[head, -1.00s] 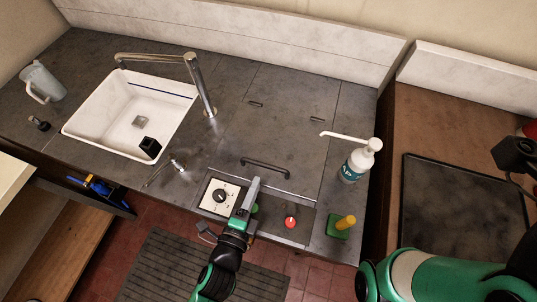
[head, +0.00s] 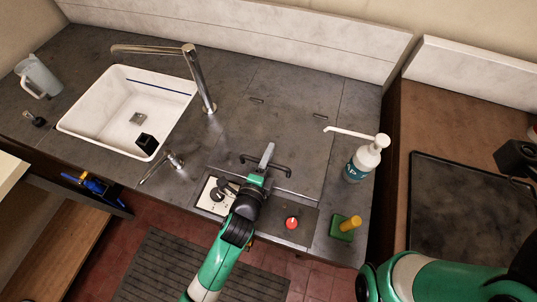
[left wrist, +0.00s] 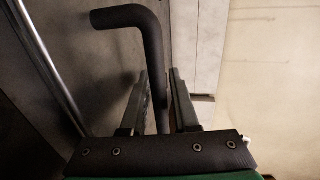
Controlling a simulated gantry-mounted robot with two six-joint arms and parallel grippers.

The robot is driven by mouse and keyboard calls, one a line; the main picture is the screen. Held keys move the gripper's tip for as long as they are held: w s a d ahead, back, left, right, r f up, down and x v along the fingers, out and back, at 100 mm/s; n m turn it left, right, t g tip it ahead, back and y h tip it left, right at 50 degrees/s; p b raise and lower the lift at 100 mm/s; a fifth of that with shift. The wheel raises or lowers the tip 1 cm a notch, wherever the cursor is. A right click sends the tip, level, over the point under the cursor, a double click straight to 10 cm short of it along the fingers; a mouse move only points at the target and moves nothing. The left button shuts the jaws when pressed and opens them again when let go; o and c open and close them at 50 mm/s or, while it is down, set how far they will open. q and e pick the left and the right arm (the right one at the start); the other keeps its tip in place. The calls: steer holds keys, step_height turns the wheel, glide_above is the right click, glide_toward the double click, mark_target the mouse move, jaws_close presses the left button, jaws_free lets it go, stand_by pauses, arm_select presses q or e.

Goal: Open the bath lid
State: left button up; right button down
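The bath lid (head: 290,135) is a flat dark grey panel flush in the counter, right of the sink, and it lies closed. Its dark bar handle (head: 282,166) runs along its front edge. My left gripper (head: 266,158) is over the handle's middle. In the left wrist view the bent black handle (left wrist: 155,60) passes between the two fingers of my left gripper (left wrist: 160,85). They are apart, with a narrow gap showing beside the bar, so they are around it rather than clamped. My right arm shows at the lower right, but its gripper is not in view.
The control panel (head: 213,196) with a black knob and a red button (head: 291,222) lies in front of the lid. A pump bottle (head: 362,160) and a green block with a yellow knob (head: 343,228) stand to the right. The sink (head: 104,105) and tap (head: 203,85) are left.

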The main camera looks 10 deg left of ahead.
arm_select(q)
jaws_close()
stand_by(1.4)
